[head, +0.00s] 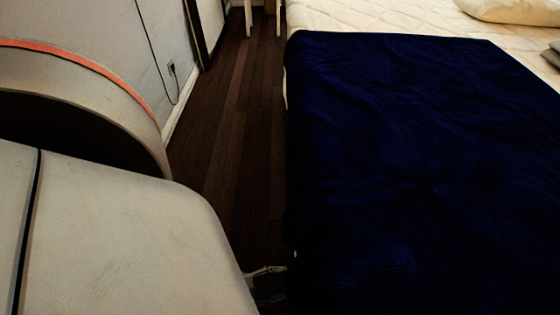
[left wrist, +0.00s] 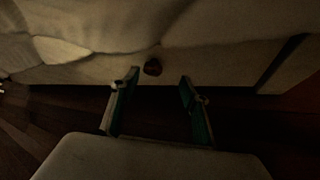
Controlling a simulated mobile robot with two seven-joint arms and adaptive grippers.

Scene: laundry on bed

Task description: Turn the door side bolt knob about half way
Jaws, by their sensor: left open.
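A small dark, brownish round knob (left wrist: 153,67) sticks out from a pale side panel (left wrist: 215,70) in the dim left wrist view. It looks like the bolt knob, low on the side of the bed. My left gripper (left wrist: 157,85) is open, with its two green-lined fingers apart and pointing at the panel. The knob shows between and just beyond the fingertips, and I see no contact. Whether there is a gap in depth I cannot tell. The knob is hidden in the head view. My right gripper is in neither view.
The bed with a dark blue blanket (head: 420,170) and pale mattress (head: 370,15) fills the right of the head view. A narrow strip of dark wood floor (head: 235,130) lies between bed and wall (head: 160,40). A cable hangs by a wall socket (head: 171,68).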

